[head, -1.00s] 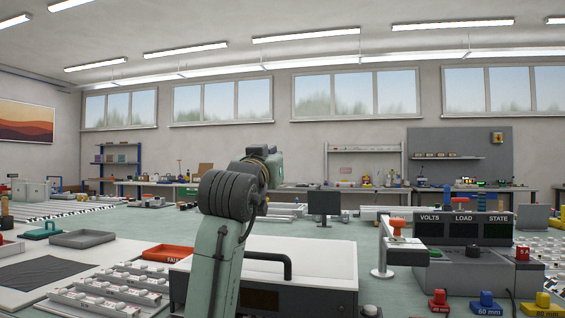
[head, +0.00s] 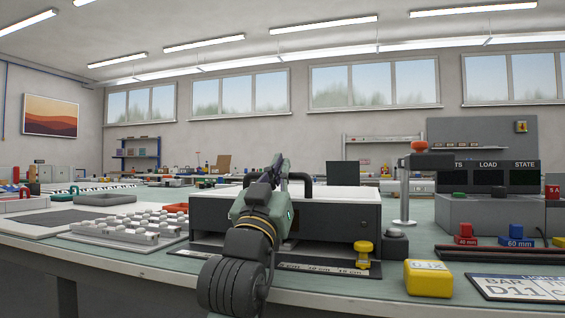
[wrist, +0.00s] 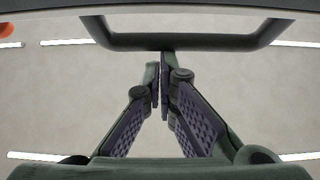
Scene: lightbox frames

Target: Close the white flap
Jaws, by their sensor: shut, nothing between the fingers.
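The white flap (head: 342,190) shows as a thin, nearly level white top on a dark grey box (head: 340,218) in the middle of the head view. Its black bar handle (head: 306,182) stands along the front edge, partly hidden behind my arm. In the wrist view the handle (wrist: 180,42) crosses the top, beyond the fingertips, with a pale edge (wrist: 150,4) above it. My gripper (head: 277,165) is in front of the handle, pointing up and away. Its fingers (wrist: 160,70) are together and empty. I cannot tell whether they touch the handle.
A grey post with a red knob (head: 405,190) stands right of the box. A yellow clamp-like piece (head: 363,255) and a yellow block (head: 428,278) are near the bench front. A tray of several small parts (head: 130,228) lies to the left.

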